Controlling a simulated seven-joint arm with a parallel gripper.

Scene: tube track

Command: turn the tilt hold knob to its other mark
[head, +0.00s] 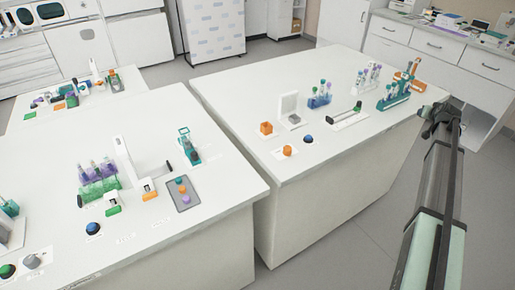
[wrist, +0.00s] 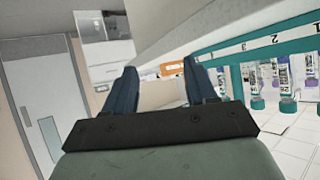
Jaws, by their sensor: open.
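My gripper (head: 436,112) is at the right end of the right bench in the head view, beside the teal tube rack (head: 393,95). In the wrist view its two dark fingers (wrist: 159,70) are apart with nothing between them. Small round knobs sit on the benches: a blue one (head: 308,139) and an orange one (head: 287,151) at the front of the right bench, and a dark blue one (head: 93,228) on the left bench. Their labels are too small to read, so I cannot tell which is the tilt hold knob. My gripper is apart from all of them.
The right bench (head: 235,100) also holds a blue tube rack (head: 319,101) and a white upright device (head: 289,107). A floor gap separates the benches. The right bench's left part is clear.

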